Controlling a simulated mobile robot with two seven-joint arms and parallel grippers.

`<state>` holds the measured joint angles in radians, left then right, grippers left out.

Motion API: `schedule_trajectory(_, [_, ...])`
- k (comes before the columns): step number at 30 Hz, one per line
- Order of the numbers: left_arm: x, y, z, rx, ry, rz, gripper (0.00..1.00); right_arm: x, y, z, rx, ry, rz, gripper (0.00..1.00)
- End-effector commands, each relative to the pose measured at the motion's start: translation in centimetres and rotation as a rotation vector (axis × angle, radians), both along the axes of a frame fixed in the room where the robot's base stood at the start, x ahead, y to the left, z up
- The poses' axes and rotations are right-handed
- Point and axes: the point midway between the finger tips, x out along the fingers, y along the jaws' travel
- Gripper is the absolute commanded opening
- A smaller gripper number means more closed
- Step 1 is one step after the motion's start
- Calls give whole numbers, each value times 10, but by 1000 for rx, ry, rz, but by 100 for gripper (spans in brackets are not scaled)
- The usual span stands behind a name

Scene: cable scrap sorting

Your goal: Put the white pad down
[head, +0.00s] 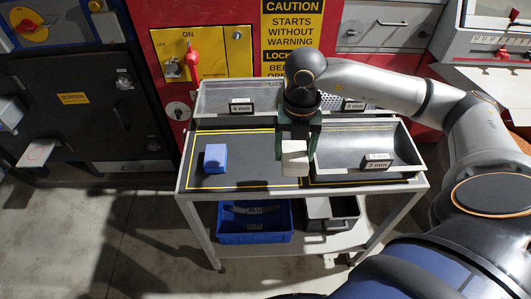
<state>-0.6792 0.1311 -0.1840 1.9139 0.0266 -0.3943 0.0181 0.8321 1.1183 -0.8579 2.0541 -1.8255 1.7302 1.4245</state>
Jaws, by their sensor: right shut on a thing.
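The white pad (294,160) is a pale block hanging upright below my right gripper (294,146). My right gripper is shut on it, with the arm coming in from the right. The pad is over the dark table top (255,176), just left of the front right metal tray (335,150). I cannot tell whether its lower end touches the table. The gripper's fingers hide the pad's upper part. My left gripper is not in view.
A blue block (215,158) lies on the left of the yellow-outlined mat. Labelled metal trays (215,104) line the back. The mat between the blue block and the pad is clear. A blue bin (254,228) and a grey bin (333,222) stand on the lower shelf.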

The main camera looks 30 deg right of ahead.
Motion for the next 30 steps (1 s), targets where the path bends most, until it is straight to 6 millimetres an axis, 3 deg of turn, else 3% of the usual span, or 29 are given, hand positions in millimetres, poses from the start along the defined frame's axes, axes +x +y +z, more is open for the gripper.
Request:
schedule_trajectory(9, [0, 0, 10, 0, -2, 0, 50, 63, 4, -26, 2, 1, 0, 0])
schedule_trajectory(15, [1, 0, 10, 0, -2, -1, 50, 89, 4, -60, 1, 2, -1, 0])
schedule_trajectory(27, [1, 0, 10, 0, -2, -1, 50, 111, 4, -88, 0, 1, 0, 0])
schedule_trajectory(30, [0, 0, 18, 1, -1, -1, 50, 109, 4, -102, 0, 5, 0, 0])
